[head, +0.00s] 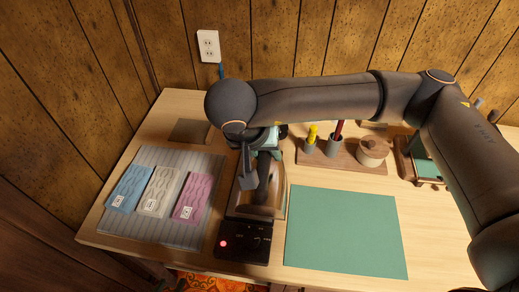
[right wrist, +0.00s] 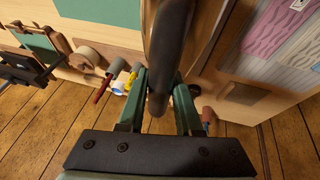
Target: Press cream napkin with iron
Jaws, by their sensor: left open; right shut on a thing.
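The cream napkin (head: 161,191) lies flat between a blue napkin (head: 129,188) and a pink napkin (head: 193,198) on a grey striped pad (head: 165,157) at the left. Each napkin has a small white tag. The iron (head: 262,179), with a dark handle, is at its stand (head: 241,241), right of the pad; my arm hides part of it, and I cannot tell whether it touches the stand. My right gripper (head: 268,138) is shut on the iron's handle, which also shows in the right wrist view (right wrist: 168,50). My left gripper is not in view.
A red light (head: 224,243) glows on the stand's front. A green mat (head: 346,232) lies bare at the right. Behind it, a wooden tray (head: 325,161) holds cups and a round lidded pot (head: 374,151). A wall outlet (head: 208,46) is behind the table.

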